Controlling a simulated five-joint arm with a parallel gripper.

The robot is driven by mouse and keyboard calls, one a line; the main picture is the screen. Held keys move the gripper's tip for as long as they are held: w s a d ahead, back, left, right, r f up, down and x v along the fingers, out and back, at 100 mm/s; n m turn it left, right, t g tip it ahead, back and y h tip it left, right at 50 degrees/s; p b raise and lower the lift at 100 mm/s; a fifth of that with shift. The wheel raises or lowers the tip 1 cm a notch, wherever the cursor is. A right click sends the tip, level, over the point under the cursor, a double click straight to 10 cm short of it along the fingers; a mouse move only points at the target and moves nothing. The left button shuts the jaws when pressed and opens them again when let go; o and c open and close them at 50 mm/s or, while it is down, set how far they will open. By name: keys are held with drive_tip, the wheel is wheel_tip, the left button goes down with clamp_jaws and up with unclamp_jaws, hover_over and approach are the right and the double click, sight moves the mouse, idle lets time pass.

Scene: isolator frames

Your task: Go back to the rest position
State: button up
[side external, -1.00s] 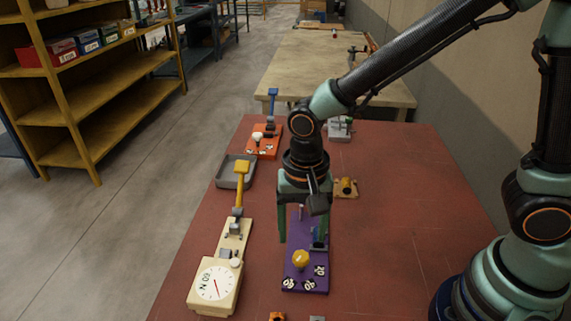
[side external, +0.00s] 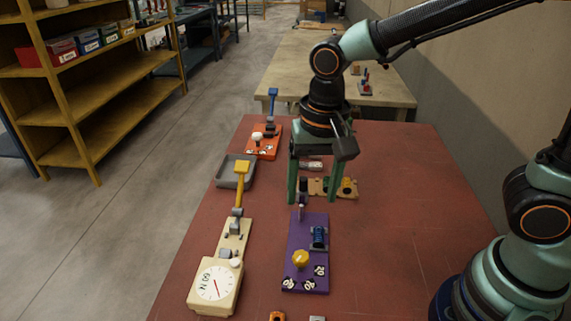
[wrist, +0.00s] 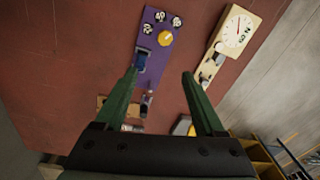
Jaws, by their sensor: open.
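My gripper (side external: 322,198) is open and empty. Its two green fingers point down above the red table (side external: 400,220). In the side view it hangs over the far end of the purple isolator plate (side external: 304,222), in front of a tan board (side external: 318,187). The purple plate carries a yellow knob (side external: 300,259), a dark blue spring-like part and several white-marked pieces. The purple plate (wrist: 152,62) lies near the left finger there.
A cream unit with a dial (side external: 215,283) and a raised yellow-handled lever (side external: 240,180) stands at the left. An orange plate (side external: 264,143) with a blue-handled lever and a grey tray (side external: 226,180) are behind it. The table's right side is clear.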

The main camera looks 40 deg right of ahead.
drive_tip(key=s+d+r+n+t, duration=0.1)
drive_tip(key=d+r+n+t, duration=0.1)
drive_tip(key=d, duration=0.5)
drive_tip(key=d+r+n+t, duration=0.2)
drive_tip(key=d+r+n, duration=0.2)
drive_tip(key=d, duration=0.3)
drive_tip(key=shift+s+r+t, duration=0.4)
drive_tip(key=shift+r, duration=0.1)
